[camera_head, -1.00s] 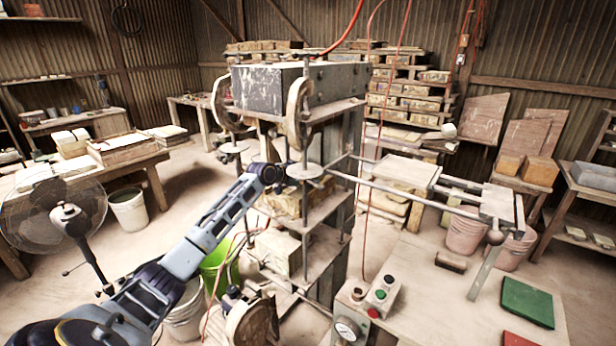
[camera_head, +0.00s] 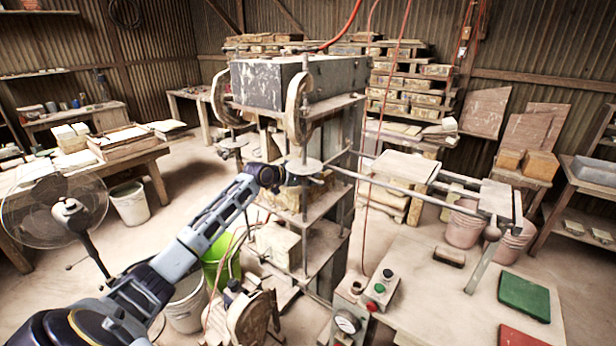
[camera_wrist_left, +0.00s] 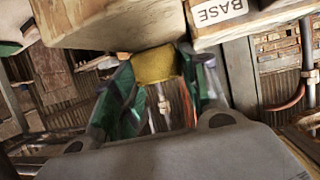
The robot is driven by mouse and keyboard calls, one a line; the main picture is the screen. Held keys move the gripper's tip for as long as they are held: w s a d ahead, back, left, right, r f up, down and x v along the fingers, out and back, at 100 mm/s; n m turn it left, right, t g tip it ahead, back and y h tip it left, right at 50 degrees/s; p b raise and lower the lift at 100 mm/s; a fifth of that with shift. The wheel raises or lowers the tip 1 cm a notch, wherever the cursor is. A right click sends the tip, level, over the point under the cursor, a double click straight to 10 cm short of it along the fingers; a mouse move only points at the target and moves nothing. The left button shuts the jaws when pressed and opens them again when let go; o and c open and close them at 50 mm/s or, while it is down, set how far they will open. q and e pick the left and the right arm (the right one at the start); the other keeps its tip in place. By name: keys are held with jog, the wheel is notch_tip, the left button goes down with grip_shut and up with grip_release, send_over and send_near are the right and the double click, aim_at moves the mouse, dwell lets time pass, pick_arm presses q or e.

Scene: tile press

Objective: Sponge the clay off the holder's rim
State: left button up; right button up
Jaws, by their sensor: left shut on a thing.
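A yellow sponge (camera_wrist_left: 153,65) sits between the fingertips of my left gripper (camera_wrist_left: 155,85) in the left wrist view. The gripper is shut on it. The sponge is just under the lower edge of a pale block (camera_wrist_left: 105,22); I cannot tell whether they touch. In the head view my left gripper (camera_head: 292,176) reaches into the press (camera_head: 300,85) at mid-height, and its fingertips and the sponge are hard to make out there. I cannot single out the holder's rim or any clay on it. My right gripper is not in view.
A wooden piece marked BASE (camera_wrist_left: 220,14) is close above the gripper. Press rods and shelves crowd it. A fan (camera_head: 52,212) stands at left.

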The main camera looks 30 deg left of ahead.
pick_arm(q)
jog(key=shift+s+a+r, duration=0.1)
jog(key=shift+s+a, duration=0.1)
jog(key=shift+s, duration=0.45)
jog(key=shift+s+a+r, duration=0.1)
jog(key=shift+s+a, duration=0.1)
jog(key=shift+s, duration=0.45)
jog(key=shift+a+r+p, duration=0.1)
jog(key=shift+r+p, duration=0.1)
jog(key=shift+p, duration=0.1)
jog(key=shift+a+r, duration=0.1)
jog(key=shift+r, duration=0.25)
jog(key=shift+s+a, duration=0.1)
jog(key=shift+d, duration=0.25)
jog(key=shift+r, duration=0.15)
jog(key=shift+r, duration=0.9)
